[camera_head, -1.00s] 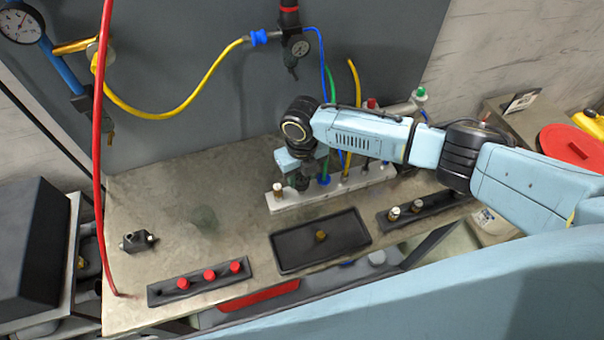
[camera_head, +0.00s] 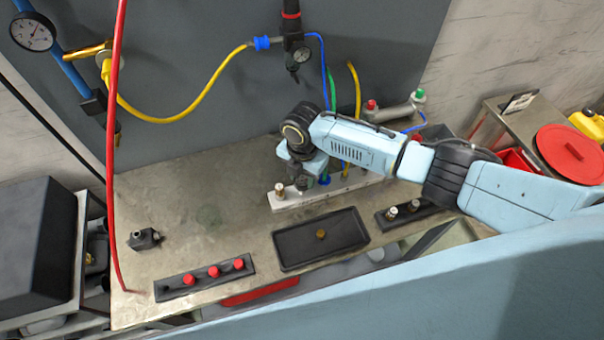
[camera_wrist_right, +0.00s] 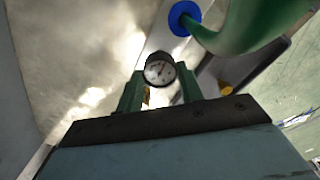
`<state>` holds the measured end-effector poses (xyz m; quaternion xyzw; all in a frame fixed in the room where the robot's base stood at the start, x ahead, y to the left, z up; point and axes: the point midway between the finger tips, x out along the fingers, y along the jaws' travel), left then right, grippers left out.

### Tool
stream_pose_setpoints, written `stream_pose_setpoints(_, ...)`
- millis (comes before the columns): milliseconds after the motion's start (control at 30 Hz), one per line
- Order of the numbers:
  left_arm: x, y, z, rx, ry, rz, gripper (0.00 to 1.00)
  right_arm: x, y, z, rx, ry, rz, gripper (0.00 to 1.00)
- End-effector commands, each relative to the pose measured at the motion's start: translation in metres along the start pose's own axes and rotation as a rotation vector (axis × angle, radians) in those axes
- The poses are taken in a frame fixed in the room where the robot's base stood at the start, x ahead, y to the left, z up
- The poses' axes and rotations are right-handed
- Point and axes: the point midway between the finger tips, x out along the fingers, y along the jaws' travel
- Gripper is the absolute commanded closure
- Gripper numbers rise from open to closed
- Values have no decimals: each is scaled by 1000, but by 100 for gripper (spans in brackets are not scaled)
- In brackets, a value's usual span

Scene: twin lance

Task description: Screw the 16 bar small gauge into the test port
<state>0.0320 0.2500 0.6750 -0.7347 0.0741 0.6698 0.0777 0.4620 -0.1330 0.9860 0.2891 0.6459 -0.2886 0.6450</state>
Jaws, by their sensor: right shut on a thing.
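My right gripper (camera_head: 300,184) is over the pale manifold bar (camera_head: 340,186) on the bench, near its left end. In the right wrist view its green fingers (camera_wrist_right: 160,92) are shut on a small round gauge (camera_wrist_right: 160,72) with a white dial and dark rim. A bit of brass shows just below the dial. The scale is too small to read. I cannot tell which fitting is the test port, or whether the gauge touches one. My left gripper is not in view.
Blue, green and yellow hoses (camera_head: 358,95) rise beside the gripper; a green one with a blue collar (camera_wrist_right: 185,18) is close in the wrist view. In front lie a black tray (camera_head: 283,262), a red-capped rack (camera_head: 170,293) and a black block (camera_head: 144,239). The left bench is mostly clear.

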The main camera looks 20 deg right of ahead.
Motion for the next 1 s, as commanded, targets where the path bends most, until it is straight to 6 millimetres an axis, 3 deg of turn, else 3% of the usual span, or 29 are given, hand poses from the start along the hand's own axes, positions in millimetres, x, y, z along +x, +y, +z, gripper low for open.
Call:
stream_pose_setpoints(567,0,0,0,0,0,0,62,1,-2,4,876,-10,-3,100)
stream_pose_setpoints(600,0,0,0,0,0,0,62,1,-2,5,879,-11,-2,59)
stream_pose_setpoints(667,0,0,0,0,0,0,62,1,-2,5,874,-11,-2,54)
stream_pose_setpoints(833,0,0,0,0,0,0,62,0,-1,3,870,-7,0,54)
stream_pose_setpoints(1000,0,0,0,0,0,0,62,0,0,2,867,-5,0,33)
